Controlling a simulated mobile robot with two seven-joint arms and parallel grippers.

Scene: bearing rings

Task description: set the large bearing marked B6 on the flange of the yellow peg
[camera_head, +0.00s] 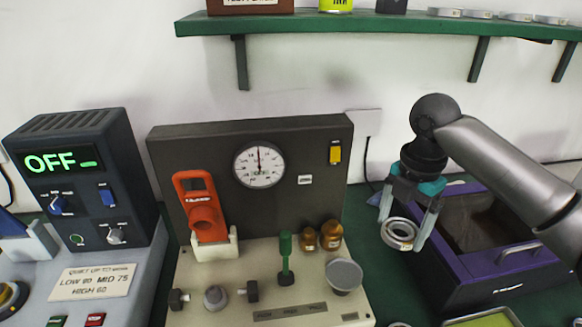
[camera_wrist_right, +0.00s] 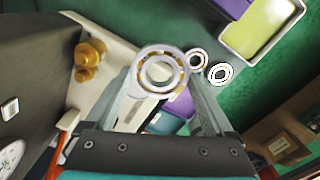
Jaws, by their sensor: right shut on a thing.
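My right gripper (camera_head: 405,229) is shut on a large bearing (camera_head: 398,245), a pale metal ring held between the fingertips in the air, left of the purple bin. In the right wrist view, the bearing (camera_wrist_right: 160,53) shows its brass-coloured balls and open centre; I cannot read a B6 mark on it. Two brass-yellow round pieces (camera_head: 332,234) stand at the right of the cream test bench, left of the bearing and apart from it. I cannot tell whether either is the yellow peg. A green peg (camera_head: 286,250) stands left of them. My left gripper is not in view.
A purple bin (camera_head: 510,260) stands at right. Two smaller bearings (camera_wrist_right: 197,62) (camera_wrist_right: 220,73) lie near a yellow-green tray (camera_wrist_right: 262,28). A dark gauge panel (camera_head: 300,135) rises behind the bench; an orange device (camera_head: 203,210) stands before it. A grey round cup (camera_head: 343,275) is at the front.

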